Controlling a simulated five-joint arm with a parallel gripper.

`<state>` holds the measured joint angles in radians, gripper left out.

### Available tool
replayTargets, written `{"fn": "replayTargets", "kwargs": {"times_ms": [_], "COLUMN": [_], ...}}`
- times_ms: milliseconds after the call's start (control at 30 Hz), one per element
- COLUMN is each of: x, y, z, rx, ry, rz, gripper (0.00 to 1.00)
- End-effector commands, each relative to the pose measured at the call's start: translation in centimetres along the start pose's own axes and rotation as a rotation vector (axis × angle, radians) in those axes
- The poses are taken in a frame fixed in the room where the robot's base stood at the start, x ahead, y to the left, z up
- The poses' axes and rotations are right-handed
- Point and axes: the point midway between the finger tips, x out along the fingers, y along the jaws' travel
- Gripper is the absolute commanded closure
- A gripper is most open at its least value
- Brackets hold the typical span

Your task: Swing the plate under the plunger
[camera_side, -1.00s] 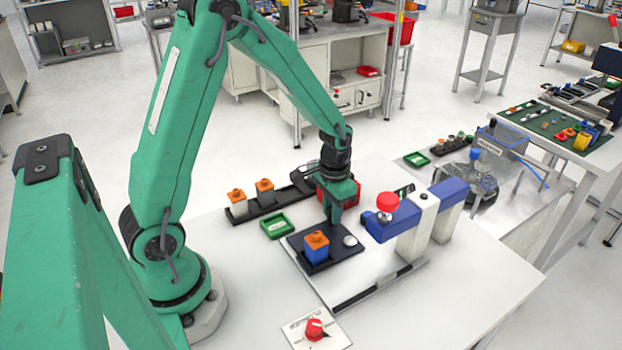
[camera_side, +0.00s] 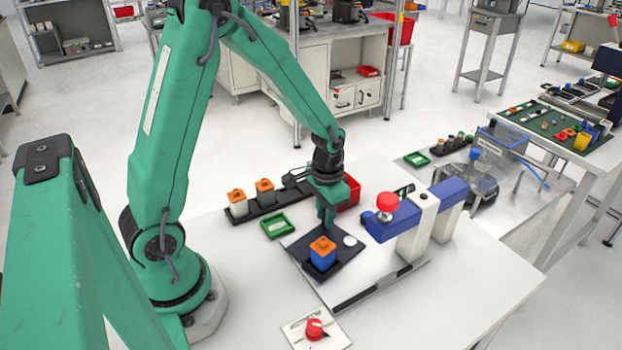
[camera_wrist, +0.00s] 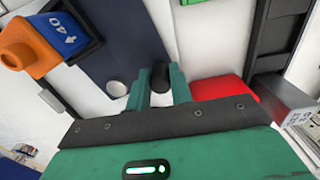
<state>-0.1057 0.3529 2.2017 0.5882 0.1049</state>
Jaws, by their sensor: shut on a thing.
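The dark plate (camera_side: 345,256) lies on the white table, turned at an angle. It carries a blue block with an orange top (camera_side: 322,252) and a white disc (camera_side: 350,240). My gripper (camera_side: 326,218) is at the plate's far edge. In the wrist view my gripper (camera_wrist: 160,88) is shut on a black peg (camera_wrist: 160,76) by the plate (camera_wrist: 118,45). The plunger (camera_side: 386,205), with a red knob on a blue arm and white post, stands to the right. The block on the plate is left of the plunger, not under it.
A green tray (camera_side: 278,226) and a black rack (camera_side: 268,207) with two orange-topped blocks lie left of the plate. A red bin (camera_side: 349,192) is behind my gripper. A red dial on a white base (camera_side: 315,331) sits in front.

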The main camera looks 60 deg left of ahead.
Motion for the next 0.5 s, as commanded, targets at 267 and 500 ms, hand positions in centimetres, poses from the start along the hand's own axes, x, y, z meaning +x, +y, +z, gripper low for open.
{"fn": "replayTargets", "kwargs": {"times_ms": [267,500], "x": [-0.1,-0.1], "y": [0.3,0.7], "z": [0.2,1.0], "rx": [0.005,0.006], "ry": [0.004,0.005], "rz": [0.0,0.0], "gripper": [0.85,0.82]}}
